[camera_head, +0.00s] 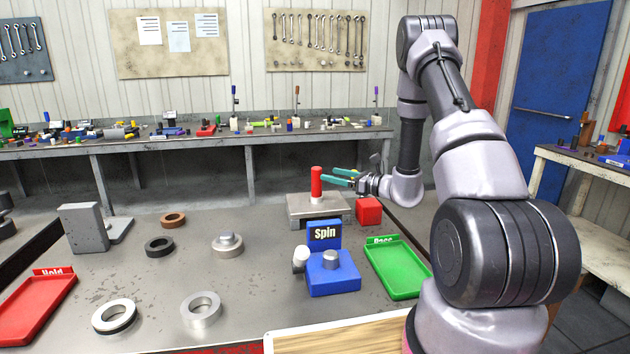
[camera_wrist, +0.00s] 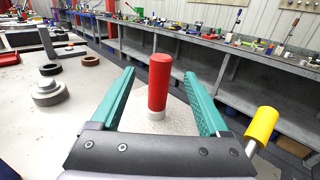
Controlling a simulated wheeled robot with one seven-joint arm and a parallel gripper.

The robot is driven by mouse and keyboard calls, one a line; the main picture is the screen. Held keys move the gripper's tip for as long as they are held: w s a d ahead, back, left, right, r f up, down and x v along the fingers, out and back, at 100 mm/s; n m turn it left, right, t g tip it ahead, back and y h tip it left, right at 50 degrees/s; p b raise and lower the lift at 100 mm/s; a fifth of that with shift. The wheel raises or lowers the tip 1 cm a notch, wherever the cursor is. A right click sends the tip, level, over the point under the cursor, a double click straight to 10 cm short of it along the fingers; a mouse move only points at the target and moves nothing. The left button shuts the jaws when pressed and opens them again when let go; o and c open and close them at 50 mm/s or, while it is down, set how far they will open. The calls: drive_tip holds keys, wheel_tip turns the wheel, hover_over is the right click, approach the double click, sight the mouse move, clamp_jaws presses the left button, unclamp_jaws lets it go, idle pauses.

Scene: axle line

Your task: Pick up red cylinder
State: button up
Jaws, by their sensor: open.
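The red cylinder (camera_head: 316,181) stands upright on a small grey block-like stand (camera_head: 300,207) near the back of the table. In the wrist view the red cylinder (camera_wrist: 159,82) stands between the two teal fingers, with a pale lower section below it. My gripper (camera_head: 338,177) reaches in from the right, its fingers level with the cylinder. In the wrist view my gripper (camera_wrist: 163,95) is open, with a gap on each side of the cylinder.
A red cube (camera_head: 369,211) sits right of the stand, below my gripper. A blue "Spin" block (camera_head: 333,276) and green tray (camera_head: 399,268) are in front. A yellow-capped post (camera_wrist: 262,126) is close at right in the wrist view. Rings (camera_head: 202,309) lie at left.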

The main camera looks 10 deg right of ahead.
sight(321, 172)
drive_tip(key=shift+x, duration=3.55)
drive_tip(key=shift+w+f, duration=0.1)
clamp_jaws()
